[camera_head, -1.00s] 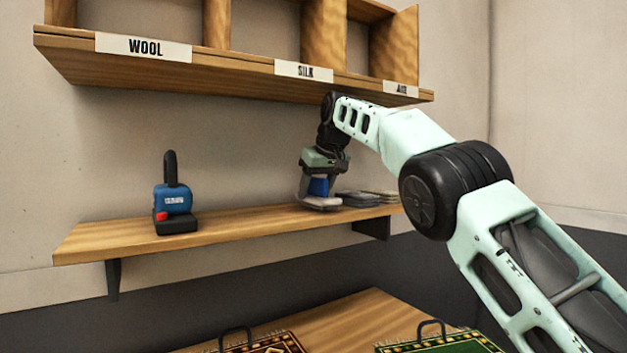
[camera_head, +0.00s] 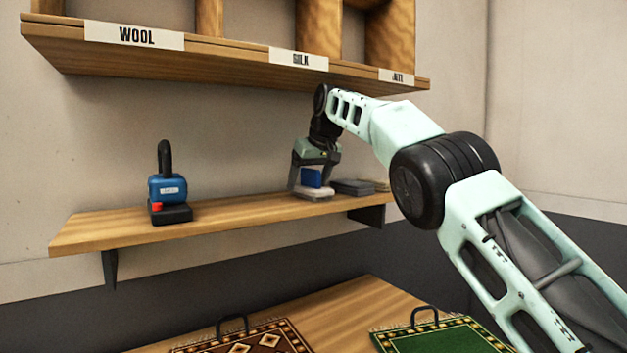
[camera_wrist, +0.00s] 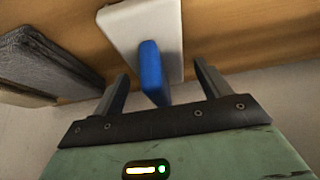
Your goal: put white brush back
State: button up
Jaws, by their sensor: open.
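The white brush has a white base (camera_head: 316,194) and a blue upright handle (camera_head: 311,178). It rests flat on the wooden shelf (camera_head: 240,209), towards the right end. In the wrist view its white base (camera_wrist: 128,25) lies on the wood, with the blue handle (camera_wrist: 152,72) rising towards me. My gripper (camera_head: 310,184) is open above the brush, one finger on each side of the handle. In the wrist view, gaps show between the handle and both fingers of my gripper (camera_wrist: 160,72).
Grey flat items (camera_head: 352,187) lie right beside the brush; they also show in the wrist view (camera_wrist: 48,58). A blue and black tool (camera_head: 168,190) stands on the shelf's left. A labelled cubby rack (camera_head: 230,75) hangs above. Rugs (camera_head: 250,340) (camera_head: 440,337) lie below.

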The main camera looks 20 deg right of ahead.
jog(key=shift+f+b, duration=0.1)
jog(key=shift+b, duration=0.2)
jog(key=shift+p+v, duration=0.4)
jog(key=shift+v, duration=0.5)
jog(key=s+b, duration=0.1)
jog(key=b, duration=0.2)
jog(key=shift+s+d+f, duration=0.25)
jog(key=shift+s+f, duration=0.1)
jog(key=shift+f, duration=0.05)
jog(key=s+d+b, duration=0.3)
jog(key=s+b, duration=0.1)
jog(key=s, duration=0.5)
jog(key=shift+s+r, duration=0.2)
jog(key=shift+r, duration=0.05)
